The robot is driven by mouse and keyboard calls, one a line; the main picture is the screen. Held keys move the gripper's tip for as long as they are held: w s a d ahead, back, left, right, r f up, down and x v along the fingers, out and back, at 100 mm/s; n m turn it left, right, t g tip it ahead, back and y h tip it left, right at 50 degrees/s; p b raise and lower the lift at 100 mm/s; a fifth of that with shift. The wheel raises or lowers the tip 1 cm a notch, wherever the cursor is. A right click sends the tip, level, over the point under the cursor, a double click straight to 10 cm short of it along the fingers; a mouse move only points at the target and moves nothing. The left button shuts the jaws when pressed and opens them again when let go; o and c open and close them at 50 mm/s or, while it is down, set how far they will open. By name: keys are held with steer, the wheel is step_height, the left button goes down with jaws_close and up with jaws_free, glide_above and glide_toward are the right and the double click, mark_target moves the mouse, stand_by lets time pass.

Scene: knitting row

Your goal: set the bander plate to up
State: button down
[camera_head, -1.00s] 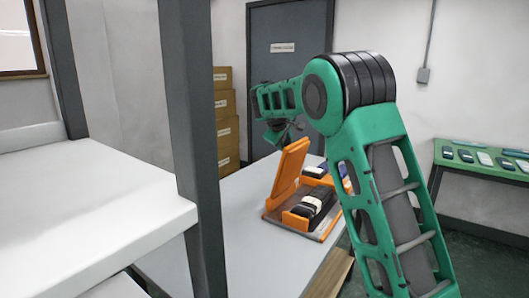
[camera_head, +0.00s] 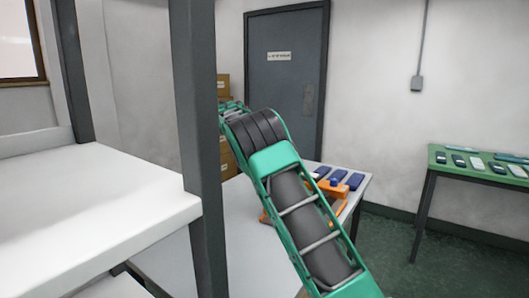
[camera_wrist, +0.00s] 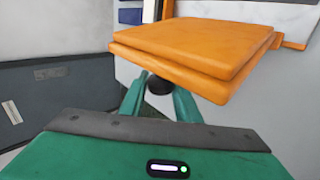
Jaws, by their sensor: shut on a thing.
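The orange bander plate (camera_wrist: 190,50) fills the upper middle of the wrist view, with its edge at my fingers. My gripper (camera_wrist: 160,88) is shut on it; the plate hides the fingertips. In the camera_head view my arm hides the gripper and the plate. Parts of the orange bander frame (camera_head: 340,207) show on both sides of my arm, on the white table. The plate's exact angle cannot be told from these views.
Several blue blocks (camera_head: 337,181) lie on the white table (camera_head: 250,262) behind the bander. A grey shelf post (camera_head: 196,130) stands close on the left of my arm, beside a white shelf (camera_head: 90,205). A green table (camera_head: 480,163) with small items is at right.

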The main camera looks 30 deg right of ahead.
steer(key=shift+w+a, duration=0.15)
steer(key=shift+w, duration=0.1)
steer(key=shift+a, duration=0.1)
steer(key=c, duration=1.7)
jaws_free()
steer(key=shift+f, duration=0.1)
steer(key=o, duration=0.4)
steer(key=shift+w+f, duration=0.15)
steer(key=shift+w, duration=0.05)
steer(key=shift+c, duration=0.2)
steer(key=shift+s, duration=0.15)
steer(key=v, duration=1)
steer(key=shift+r, duration=0.4)
steer(key=shift+a, duration=0.1)
